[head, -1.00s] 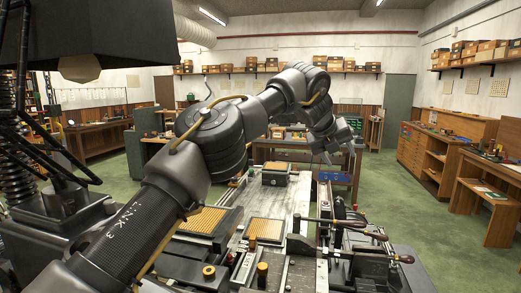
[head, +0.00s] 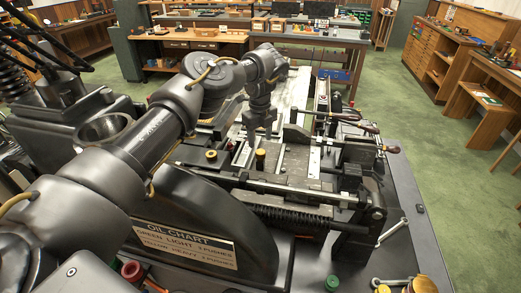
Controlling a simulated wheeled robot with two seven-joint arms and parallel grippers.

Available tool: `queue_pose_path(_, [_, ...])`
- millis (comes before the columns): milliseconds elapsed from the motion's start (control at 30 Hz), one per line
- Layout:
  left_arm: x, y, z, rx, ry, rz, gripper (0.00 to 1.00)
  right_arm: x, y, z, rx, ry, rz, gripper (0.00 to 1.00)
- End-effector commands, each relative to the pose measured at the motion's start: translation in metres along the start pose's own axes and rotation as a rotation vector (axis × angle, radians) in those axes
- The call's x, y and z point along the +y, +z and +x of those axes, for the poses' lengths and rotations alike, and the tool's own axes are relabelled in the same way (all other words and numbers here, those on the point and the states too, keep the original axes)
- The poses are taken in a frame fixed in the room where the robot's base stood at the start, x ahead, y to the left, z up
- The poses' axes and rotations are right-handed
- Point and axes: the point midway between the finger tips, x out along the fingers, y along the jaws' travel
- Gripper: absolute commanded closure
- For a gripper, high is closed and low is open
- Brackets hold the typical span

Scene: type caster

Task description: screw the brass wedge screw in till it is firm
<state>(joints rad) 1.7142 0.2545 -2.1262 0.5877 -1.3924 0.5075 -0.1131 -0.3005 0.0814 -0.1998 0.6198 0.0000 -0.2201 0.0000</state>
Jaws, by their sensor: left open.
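My left gripper (head: 262,134) points down over the type caster's bed, at the end of my arm that reaches in from the left. It is open, small and dark, and nothing shows between its fingers. A small upright brass-coloured cylinder (head: 260,159) stands on the machine just below and in front of the gripper. A round brass knob (head: 211,155) lies farther left. I cannot tell for certain which of these is the wedge screw, or whether the fingertips touch anything. My right gripper is not in view.
A long rod and a dark coil spring (head: 285,215) cross the machine's front. Levers with dark red handles (head: 360,125) stick out at the right. An oil chart plate (head: 185,243) is on the near housing. Wrenches (head: 390,232) lie at the right edge.

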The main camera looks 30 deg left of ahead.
Motion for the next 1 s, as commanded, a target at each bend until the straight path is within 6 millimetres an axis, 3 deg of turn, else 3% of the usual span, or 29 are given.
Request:
queue_pose_path(333, [-0.001,-0.001,0.051,0.0,0.0,0.001,0.45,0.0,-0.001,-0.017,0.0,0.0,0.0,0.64])
queue_pose_path(733, [-0.001,0.0,0.06,-0.001,-0.003,0.002,0.45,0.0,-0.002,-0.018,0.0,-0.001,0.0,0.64])
queue_pose_path(1000, [-0.001,0.0,0.06,-0.001,-0.003,0.002,0.77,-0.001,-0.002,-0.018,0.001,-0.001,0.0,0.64])
